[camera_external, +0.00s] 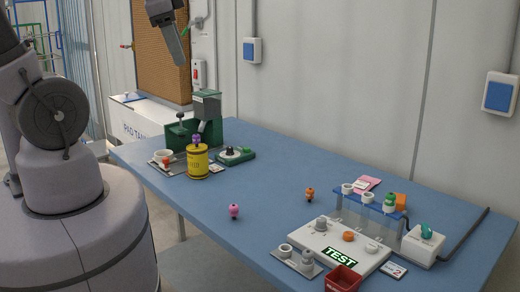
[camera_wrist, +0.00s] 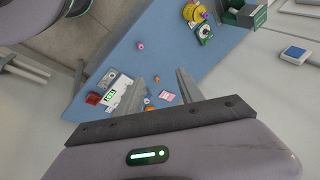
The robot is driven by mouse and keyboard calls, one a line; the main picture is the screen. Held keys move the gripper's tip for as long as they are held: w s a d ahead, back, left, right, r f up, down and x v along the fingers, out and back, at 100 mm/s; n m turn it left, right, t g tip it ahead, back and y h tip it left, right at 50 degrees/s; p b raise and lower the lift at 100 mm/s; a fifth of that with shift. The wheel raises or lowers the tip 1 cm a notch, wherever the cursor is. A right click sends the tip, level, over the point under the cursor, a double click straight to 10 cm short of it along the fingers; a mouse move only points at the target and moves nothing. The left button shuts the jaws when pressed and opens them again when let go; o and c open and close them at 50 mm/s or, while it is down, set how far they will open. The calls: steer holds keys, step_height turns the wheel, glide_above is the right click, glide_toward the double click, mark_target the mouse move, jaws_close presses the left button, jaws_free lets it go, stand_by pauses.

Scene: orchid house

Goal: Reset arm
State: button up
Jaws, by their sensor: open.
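My gripper (camera_external: 181,60) hangs high at the top of the external view, above the far left part of the blue table (camera_external: 255,180). It is far above the table and touches nothing. In the wrist view the gripper (camera_wrist: 158,84) shows two separated grey fingers with nothing held between them. Past the fingers lie the table, a pink slip (camera_wrist: 166,96) and the white TEST panel (camera_wrist: 118,90). The rest of my arm is mostly cut off in the external view.
A yellow canister (camera_external: 197,164) stands beside a green machine (camera_external: 182,137) at the far left. A pink peg (camera_external: 234,211) and an orange peg (camera_external: 309,194) stand mid-table. A blue tube rack (camera_external: 376,205) and red bin (camera_external: 342,280) are at right. The middle of the table is largely clear.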

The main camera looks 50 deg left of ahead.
steer(key=s+d+f+n+t, duration=0.1)
steer(key=s+d+f+n, duration=0.1)
steer(key=s+f, duration=0.3)
step_height(320, 180, down, 12)
steer(key=b, duration=1.3)
steer(key=shift+s, duration=0.35)
